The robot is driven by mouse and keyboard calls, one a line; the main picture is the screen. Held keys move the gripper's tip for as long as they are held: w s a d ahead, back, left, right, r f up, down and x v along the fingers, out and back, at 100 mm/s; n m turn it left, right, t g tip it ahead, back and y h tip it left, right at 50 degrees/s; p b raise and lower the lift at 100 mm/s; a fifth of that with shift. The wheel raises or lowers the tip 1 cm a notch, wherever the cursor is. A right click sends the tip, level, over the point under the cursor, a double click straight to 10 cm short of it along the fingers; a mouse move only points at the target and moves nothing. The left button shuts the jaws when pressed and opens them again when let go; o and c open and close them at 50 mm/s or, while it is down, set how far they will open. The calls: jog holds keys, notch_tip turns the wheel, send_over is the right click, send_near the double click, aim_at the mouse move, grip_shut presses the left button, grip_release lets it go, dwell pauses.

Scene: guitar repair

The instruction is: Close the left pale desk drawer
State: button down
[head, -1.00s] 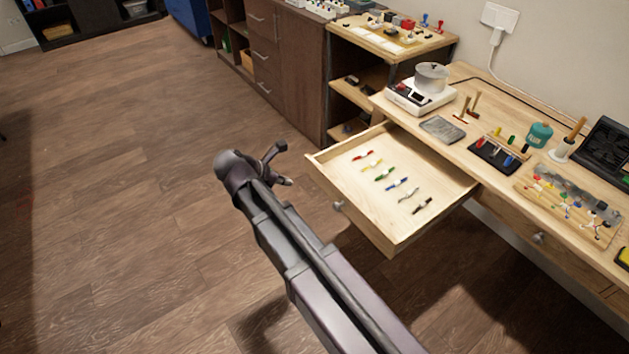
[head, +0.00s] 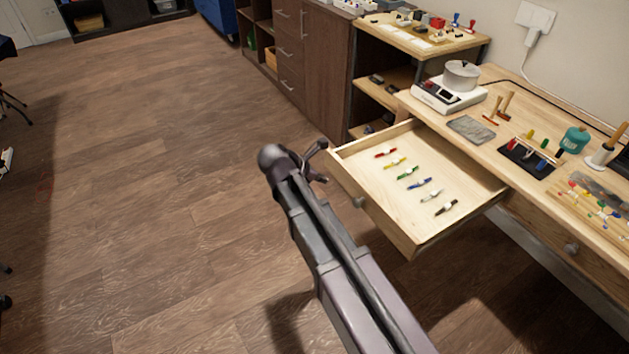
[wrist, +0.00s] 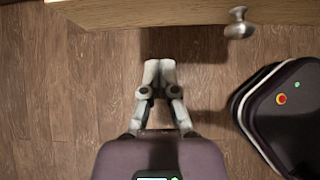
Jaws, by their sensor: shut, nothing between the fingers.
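The left pale desk drawer (head: 408,240) stands pulled far out of the wooden desk. Several small coloured parts lie in a row inside it. Its round metal knob (head: 359,202) is on the front panel. In the wrist view the drawer front (wrist: 150,14) crosses the top, with the knob (wrist: 239,24) to the right of my gripper. My gripper (wrist: 159,64) has its fingers together and empty, a little short of the drawer front. In the head view my gripper (head: 320,163) is beside the drawer's front left corner; whether it touches cannot be told.
A second, shut drawer (head: 540,223) is to the right. A dark cabinet (head: 327,70) stands behind.

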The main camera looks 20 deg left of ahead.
aim_at(344, 176)
jog(key=shift+w+d+f+b, duration=0.25)
jog(key=shift+w+d, duration=0.3)
jog(key=shift+w, duration=0.2)
jog(key=shift+w+d+f+b, duration=0.1)
jog(key=shift+w+d+f, duration=0.2)
jog(key=shift+w+d, duration=0.4)
jog(key=shift+w+d+f+b, duration=0.25)
jog(key=shift+w+d, duration=0.2)
jog(key=shift+w, duration=0.35)
jog(key=shift+w, duration=0.15)
